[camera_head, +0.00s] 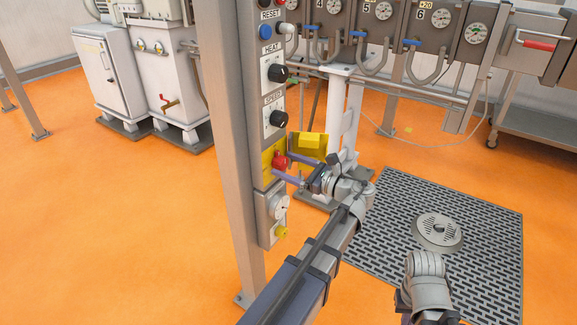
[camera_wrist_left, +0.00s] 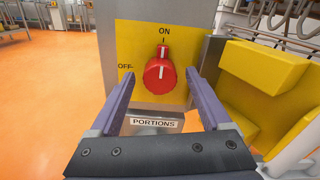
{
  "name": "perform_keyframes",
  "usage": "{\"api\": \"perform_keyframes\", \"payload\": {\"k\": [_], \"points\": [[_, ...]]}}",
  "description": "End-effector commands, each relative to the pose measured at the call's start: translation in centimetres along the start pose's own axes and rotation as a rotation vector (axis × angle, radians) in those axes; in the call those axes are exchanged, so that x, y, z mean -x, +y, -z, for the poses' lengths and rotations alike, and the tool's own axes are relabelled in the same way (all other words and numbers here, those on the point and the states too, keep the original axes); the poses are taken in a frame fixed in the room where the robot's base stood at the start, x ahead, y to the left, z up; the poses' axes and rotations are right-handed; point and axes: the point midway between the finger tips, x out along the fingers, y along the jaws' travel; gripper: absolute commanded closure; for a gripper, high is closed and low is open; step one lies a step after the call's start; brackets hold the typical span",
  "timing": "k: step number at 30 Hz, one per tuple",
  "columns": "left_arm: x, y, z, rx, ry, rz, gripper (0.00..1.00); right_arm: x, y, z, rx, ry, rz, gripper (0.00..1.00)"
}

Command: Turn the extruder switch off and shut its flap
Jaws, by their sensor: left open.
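The red extruder switch (camera_head: 280,160) sits on a yellow plate of the control column. In the left wrist view the red switch (camera_wrist_left: 160,77) has its white mark upright, at ON; OFF is to the left. The yellow flap (camera_head: 310,150) stands open, out to the right of the plate; it also shows in the left wrist view (camera_wrist_left: 262,75). My left gripper (camera_head: 284,165) is open in front of the switch. Its fingertips lie either side of the knob, with a gap each side. My right gripper is not in view.
Above the switch are the SPEED knob (camera_head: 278,119) and HEAT knob (camera_head: 277,73). Below are a pale dial (camera_head: 281,207) and a yellow knob (camera_head: 281,232). A grey post (camera_head: 230,150) stands left of the panel. A floor grate (camera_head: 480,215) lies to the right.

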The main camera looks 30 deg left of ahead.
Motion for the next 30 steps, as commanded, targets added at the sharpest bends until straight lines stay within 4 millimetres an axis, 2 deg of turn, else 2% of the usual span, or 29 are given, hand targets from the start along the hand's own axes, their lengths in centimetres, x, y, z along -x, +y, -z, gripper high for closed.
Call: {"api": "perform_keyframes", "payload": {"k": [2, 23, 30], "points": [[0.02, 0.00, 0.00, 0.000, 0.000, 0.000, 0.22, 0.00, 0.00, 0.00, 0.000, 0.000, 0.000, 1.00], [0.05, 0.01, 0.00, 0.000, 0.000, 0.000, 1.00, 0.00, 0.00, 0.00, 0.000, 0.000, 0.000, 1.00], [0.06, 0.01, 0.01, 0.016, 0.000, 0.000, 1.00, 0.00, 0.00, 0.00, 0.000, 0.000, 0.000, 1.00]]}}
